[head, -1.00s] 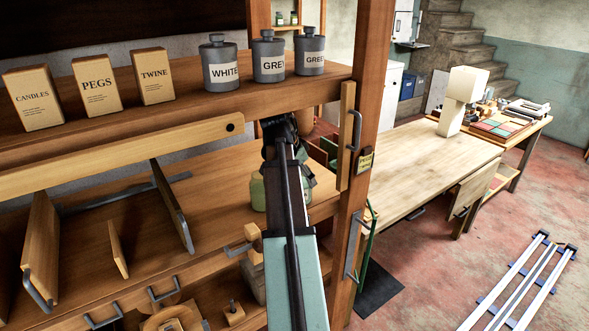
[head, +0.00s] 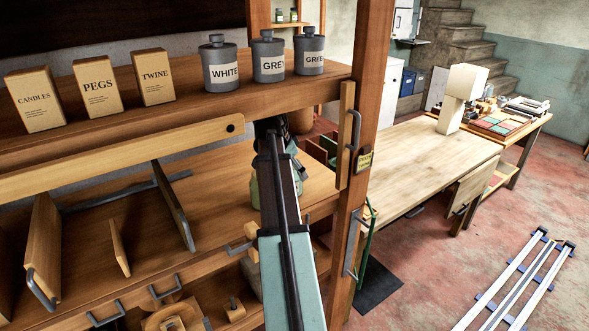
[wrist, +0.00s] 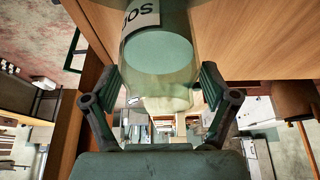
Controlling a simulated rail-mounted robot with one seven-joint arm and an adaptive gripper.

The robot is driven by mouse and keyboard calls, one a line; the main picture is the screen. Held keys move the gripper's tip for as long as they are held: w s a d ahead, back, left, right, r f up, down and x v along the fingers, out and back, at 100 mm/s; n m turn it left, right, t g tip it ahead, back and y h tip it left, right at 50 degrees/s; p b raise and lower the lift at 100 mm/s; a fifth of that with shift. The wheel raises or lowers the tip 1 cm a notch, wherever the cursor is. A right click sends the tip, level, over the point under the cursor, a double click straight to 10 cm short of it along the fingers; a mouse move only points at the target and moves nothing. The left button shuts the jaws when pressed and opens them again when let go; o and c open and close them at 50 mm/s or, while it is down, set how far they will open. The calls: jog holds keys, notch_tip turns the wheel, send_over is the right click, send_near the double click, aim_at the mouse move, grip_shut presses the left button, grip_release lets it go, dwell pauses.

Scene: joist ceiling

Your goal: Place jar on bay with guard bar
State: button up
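A pale green glass jar (wrist: 158,70) with a label starting "SO" fills the top middle of the wrist view. In the head view the jar (head: 254,192) stands at the lower shelf's right end, mostly hidden behind my arm. My gripper (wrist: 162,66) has one finger on each side of the jar, very close to its walls; I cannot tell whether the pads press on it. A wooden bar (head: 120,158) with a dark bolt at its right end runs across the front, above a bay (head: 145,215) between upright dividers. I cannot confirm this is the guard bar.
Canisters (head: 270,58) and boxes (head: 98,85) stand on the upper shelf (head: 190,110), above my arm. A wooden post (head: 366,120) with a handled panel (head: 346,135) is just right of it. A low divider (head: 120,248) stands in the bay.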

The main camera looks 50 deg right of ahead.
dwell(0.3)
jog(key=shift+r, duration=0.4)
jog(key=shift+v, duration=1.25)
jog(key=w+a, duration=0.1)
jog(key=a, duration=0.2)
jog(key=w+a+b, duration=0.1)
jog(key=a, duration=0.3)
jog(key=w+a+b, duration=0.1)
jog(key=w+a, duration=0.1)
jog(key=a, duration=0.2)
jog(key=shift+a, duration=0.25)
